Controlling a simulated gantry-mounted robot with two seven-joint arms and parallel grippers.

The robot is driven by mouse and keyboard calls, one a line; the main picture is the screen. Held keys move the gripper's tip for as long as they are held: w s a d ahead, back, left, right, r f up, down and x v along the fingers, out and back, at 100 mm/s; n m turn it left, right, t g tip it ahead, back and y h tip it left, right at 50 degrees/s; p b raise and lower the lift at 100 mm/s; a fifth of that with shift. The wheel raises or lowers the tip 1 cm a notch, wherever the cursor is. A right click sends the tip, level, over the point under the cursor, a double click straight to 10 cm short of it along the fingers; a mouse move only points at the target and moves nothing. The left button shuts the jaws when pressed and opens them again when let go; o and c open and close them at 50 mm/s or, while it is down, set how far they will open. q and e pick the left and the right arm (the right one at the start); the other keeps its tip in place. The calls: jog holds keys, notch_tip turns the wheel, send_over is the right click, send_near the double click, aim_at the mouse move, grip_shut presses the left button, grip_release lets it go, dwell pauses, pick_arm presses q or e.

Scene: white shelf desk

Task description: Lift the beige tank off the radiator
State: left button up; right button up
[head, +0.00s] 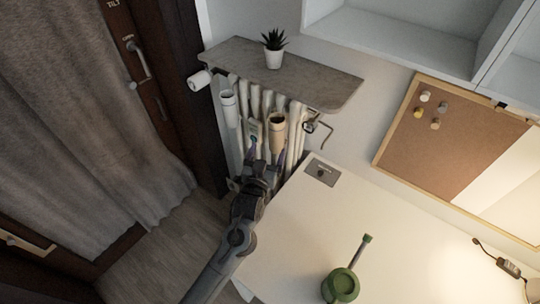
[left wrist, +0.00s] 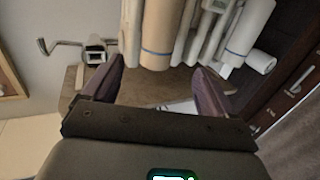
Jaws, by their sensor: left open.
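The beige tank (head: 277,128) is an open-topped cylinder hanging on the front of the white radiator (head: 291,150), under a grey shelf. In the left wrist view the beige tank (left wrist: 159,28) is upright in the picture, its end between and beyond the finger tips. My left gripper (head: 263,166) is open, in front of and below the tank in the head view. Its two dark purple fingers (left wrist: 160,84) are apart with nothing held between them. I cannot tell whether either finger touches the tank. My right gripper is not in view.
A white tank (head: 229,108) hangs to the left on the radiator. The grey shelf (head: 318,86) above bears a potted plant (head: 274,56). A white knob (head: 199,80) and a bent metal handle (head: 322,128) flank it. The white desk (head: 300,225) with a green can (head: 341,286) lies right.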

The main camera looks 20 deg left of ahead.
aim_at(275, 131)
pick_arm(q)
jog(key=w, duration=0.3)
jog(key=w+b, duration=0.1)
jog(key=w, duration=0.2)
jog(key=w+a, duration=0.1)
jog(key=w, duration=0.2)
jog(key=shift+w+r+b, duration=0.25)
jog(key=shift+w+b, duration=0.1)
jog(key=shift+w+a, duration=0.15)
jog(key=shift+w, duration=0.85)
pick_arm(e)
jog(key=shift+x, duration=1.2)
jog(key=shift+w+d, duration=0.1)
pick_arm(q)
jog(key=shift+r, duration=0.1)
jog(key=c, duration=1.2)
jog(key=shift+r+p, duration=1.65)
jog(key=shift+r, duration=0.05)
jog(key=shift+c, duration=0.3)
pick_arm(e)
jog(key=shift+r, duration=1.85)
pick_arm(q)
jog(key=shift+s, duration=0.1)
